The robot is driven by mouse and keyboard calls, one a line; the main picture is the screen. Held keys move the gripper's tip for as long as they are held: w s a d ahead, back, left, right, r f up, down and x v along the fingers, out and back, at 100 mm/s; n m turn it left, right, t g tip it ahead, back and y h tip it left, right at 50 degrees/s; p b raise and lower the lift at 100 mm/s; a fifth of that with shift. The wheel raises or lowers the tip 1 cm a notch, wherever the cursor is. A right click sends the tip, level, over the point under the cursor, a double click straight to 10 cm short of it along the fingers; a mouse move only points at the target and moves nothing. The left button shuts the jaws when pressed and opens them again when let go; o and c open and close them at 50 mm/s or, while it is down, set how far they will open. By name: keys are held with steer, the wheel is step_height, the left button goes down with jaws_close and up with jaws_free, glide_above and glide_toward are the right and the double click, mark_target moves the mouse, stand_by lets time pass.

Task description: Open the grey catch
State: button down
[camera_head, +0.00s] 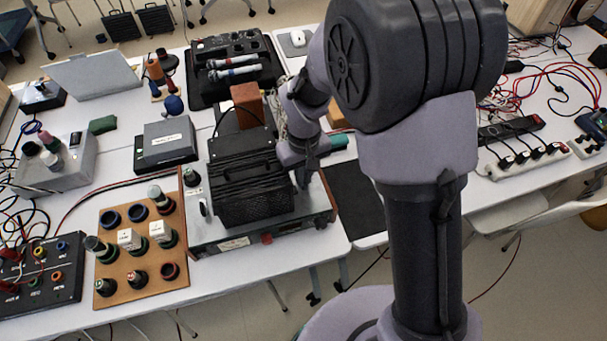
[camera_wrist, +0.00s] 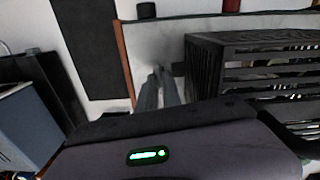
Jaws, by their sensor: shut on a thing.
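A black vented case (camera_head: 246,178) stands on a grey instrument (camera_head: 262,231) with wooden side edges. The wrist view shows the case (camera_wrist: 250,68) at the right, above the instrument's pale top (camera_wrist: 150,50). My gripper (camera_wrist: 159,82) points down beside the case's near side wall, its two grey fingers close together. It is shut on a small part that I take for the grey catch, mostly hidden between the fingertips. A small dark tab (camera_wrist: 179,69) sticks out from the case wall just right of the fingers. In the head view my fingertips are largely hidden beside the case.
A wooden board (camera_head: 140,250) with several knobs and pegs lies left of the instrument. A grey box (camera_head: 166,142) stands behind it to the left. A dark mat (camera_head: 352,200) lies to the right. Cables and power strips (camera_head: 520,150) cover the far right table.

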steer(key=shift+m, duration=0.5)
steer(key=c, duration=1.5)
jaws_free()
step_height(320, 180, up, 18)
steer(key=p, duration=0.7)
steer(key=shift+f, duration=0.25)
